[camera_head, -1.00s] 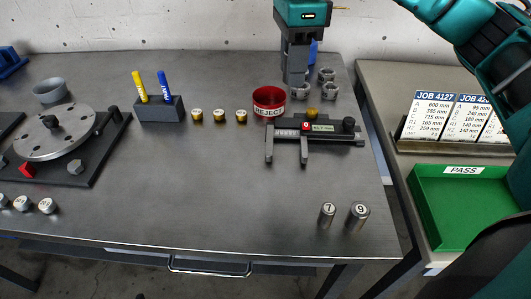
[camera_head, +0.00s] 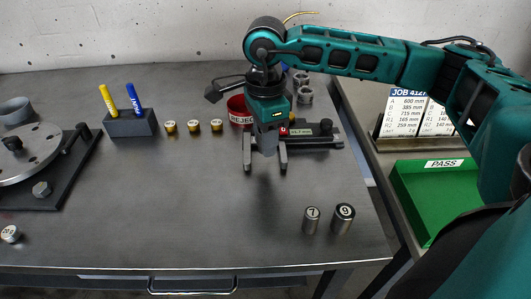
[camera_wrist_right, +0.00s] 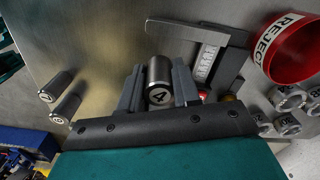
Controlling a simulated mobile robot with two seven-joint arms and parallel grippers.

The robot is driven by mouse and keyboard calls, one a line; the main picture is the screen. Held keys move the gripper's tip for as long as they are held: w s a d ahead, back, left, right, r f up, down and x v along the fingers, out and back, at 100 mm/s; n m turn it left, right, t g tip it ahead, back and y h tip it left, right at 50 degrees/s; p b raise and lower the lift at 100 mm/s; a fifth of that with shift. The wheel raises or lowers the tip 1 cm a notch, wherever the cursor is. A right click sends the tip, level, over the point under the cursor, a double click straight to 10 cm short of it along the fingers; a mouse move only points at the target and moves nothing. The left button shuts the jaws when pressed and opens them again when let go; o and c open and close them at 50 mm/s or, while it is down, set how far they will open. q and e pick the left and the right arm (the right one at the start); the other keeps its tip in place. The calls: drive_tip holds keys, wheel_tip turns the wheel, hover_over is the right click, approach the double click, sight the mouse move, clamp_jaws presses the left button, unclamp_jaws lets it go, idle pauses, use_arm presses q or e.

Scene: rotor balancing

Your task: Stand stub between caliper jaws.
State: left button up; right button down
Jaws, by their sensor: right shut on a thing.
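My right gripper (camera_head: 266,145) points down over the caliper (camera_head: 325,141) and is shut on a metal stub. In the right wrist view, the stub (camera_wrist_right: 159,80) is a short grey cylinder marked 4, between the two fingers. The caliper lies on the table, with its left jaw (camera_head: 247,155) and right jaw (camera_head: 283,156) spread apart towards the front. In the head view the gripper overlaps the gap between these jaws; whether the stub touches the table or a jaw I cannot tell. My left gripper is not in view.
Two stubs, 7 (camera_head: 311,220) and 9 (camera_head: 343,219), stand near the front right. A red REJECT bowl (camera_head: 237,106) is behind the caliper, partly hidden. Grey rings (camera_head: 304,95) stand behind. A green PASS tray (camera_head: 440,200) is at right. The table's middle is clear.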

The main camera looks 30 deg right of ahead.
sight(266, 165)
drive_tip(key=shift+f, duration=2.05)
drive_tip(key=shift+f+b, duration=0.2)
drive_tip(key=shift+b, duration=0.2)
drive_tip(key=c, duration=0.8)
unclamp_jaws()
